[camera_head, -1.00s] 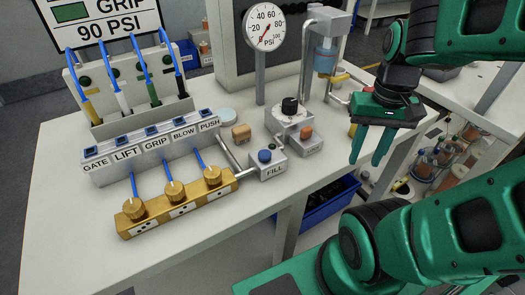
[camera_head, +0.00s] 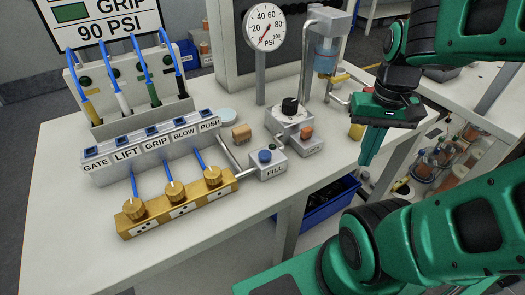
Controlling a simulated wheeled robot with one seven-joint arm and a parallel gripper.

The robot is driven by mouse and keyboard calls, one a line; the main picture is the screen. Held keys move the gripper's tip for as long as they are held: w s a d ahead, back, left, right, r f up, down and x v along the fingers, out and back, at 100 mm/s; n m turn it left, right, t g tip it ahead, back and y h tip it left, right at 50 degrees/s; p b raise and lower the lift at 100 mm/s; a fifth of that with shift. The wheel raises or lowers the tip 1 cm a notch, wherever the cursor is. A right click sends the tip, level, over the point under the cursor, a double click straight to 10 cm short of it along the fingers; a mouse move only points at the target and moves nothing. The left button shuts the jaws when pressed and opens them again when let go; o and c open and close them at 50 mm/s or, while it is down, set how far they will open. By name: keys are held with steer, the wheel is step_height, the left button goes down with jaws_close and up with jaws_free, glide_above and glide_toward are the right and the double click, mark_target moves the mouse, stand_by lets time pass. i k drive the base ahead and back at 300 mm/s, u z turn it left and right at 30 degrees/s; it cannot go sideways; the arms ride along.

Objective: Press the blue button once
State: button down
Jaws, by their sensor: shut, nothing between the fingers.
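The blue button (camera_head: 265,156) sits on top of a small grey box labelled FILL (camera_head: 269,166), near the front edge of the white table. It stands up from the box and nothing touches it.
An orange button (camera_head: 307,132) and a black knob (camera_head: 290,106) sit on a grey block behind the FILL box. A brass manifold (camera_head: 178,201) and a labelled grey valve row (camera_head: 152,146) lie left. A pressure gauge (camera_head: 264,27) stands behind. The table front is clear.

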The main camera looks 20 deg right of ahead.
mark_target(264, 155)
steer(key=z, duration=1.2)
steer(key=k, duration=0.95)
steer(key=u, duration=1.85)
